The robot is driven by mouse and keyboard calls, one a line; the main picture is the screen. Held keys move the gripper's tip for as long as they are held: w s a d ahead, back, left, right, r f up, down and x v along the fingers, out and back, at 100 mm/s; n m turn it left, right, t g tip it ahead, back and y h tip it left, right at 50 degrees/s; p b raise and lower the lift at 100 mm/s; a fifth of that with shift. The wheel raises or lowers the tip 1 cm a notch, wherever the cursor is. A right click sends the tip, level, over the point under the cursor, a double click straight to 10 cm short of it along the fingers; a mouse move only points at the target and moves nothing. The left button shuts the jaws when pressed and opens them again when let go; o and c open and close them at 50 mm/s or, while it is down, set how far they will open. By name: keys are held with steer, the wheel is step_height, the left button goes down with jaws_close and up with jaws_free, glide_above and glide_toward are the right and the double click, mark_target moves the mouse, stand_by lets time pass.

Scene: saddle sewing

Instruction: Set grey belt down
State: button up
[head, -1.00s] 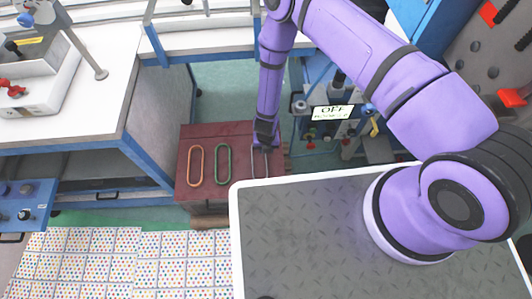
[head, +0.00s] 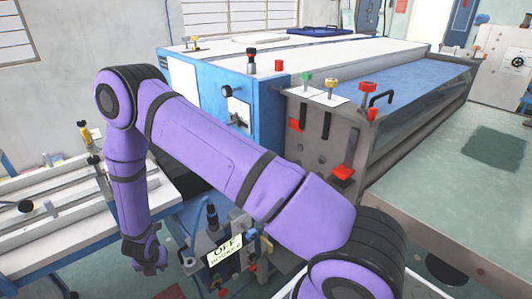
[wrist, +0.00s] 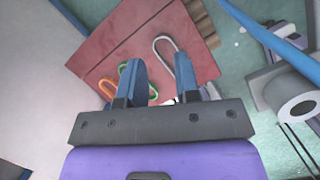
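The grey belt (wrist: 164,42) is a long thin loop in the wrist view. It appears to lie on the dark red board (wrist: 105,45), partly hidden behind my right finger. My gripper (wrist: 162,75) has its two blue fingers spread apart, with nothing seen clamped between them.
A blue and white machine (head: 235,110) with red knobs stands behind my arm. An "OFF" sign (head: 226,250) hangs on equipment right of my gripper. A rail-topped table (head: 60,215) stands at left. In the wrist view, a grey cylindrical part (wrist: 295,105) is close on the right.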

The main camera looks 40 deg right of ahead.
steer(key=w+d+r+m+t+h, duration=0.1)
steer(key=w+d+r+m, duration=0.25)
steer(key=r, duration=0.75)
steer(key=w+d+r+m+t+h, duration=0.15)
steer(key=d+r+m, duration=0.25)
steer(key=r, duration=0.6)
steer(key=s+d+r+m, duration=0.2)
steer(key=d+r+m, duration=0.2)
steer(key=r, duration=0.5)
steer(key=s+d+r+m, duration=0.3)
steer(key=d+r, duration=0.2)
steer(key=r, duration=0.3)
steer(key=s+d+r+m, duration=0.3)
steer(key=s+r+m, duration=0.1)
steer(key=s+r, duration=0.3)
steer(key=s+d+r+m, duration=0.3)
steer(key=s+r+m, duration=0.1)
steer(key=s+r, duration=0.2)
steer(key=s+r+m+y, duration=0.1)
steer(key=s+m, duration=0.3)
steer(key=s, duration=0.4)
steer(key=s+a+r+m+y, duration=0.1)
steer(key=s+r+m+y, duration=0.1)
steer(key=s, duration=0.7)
step_height(320, 180, up, 2)
steer(key=shift+s+a+m, duration=0.2)
steer(key=shift+a+m, duration=0.05)
steer(key=shift+m, duration=0.6)
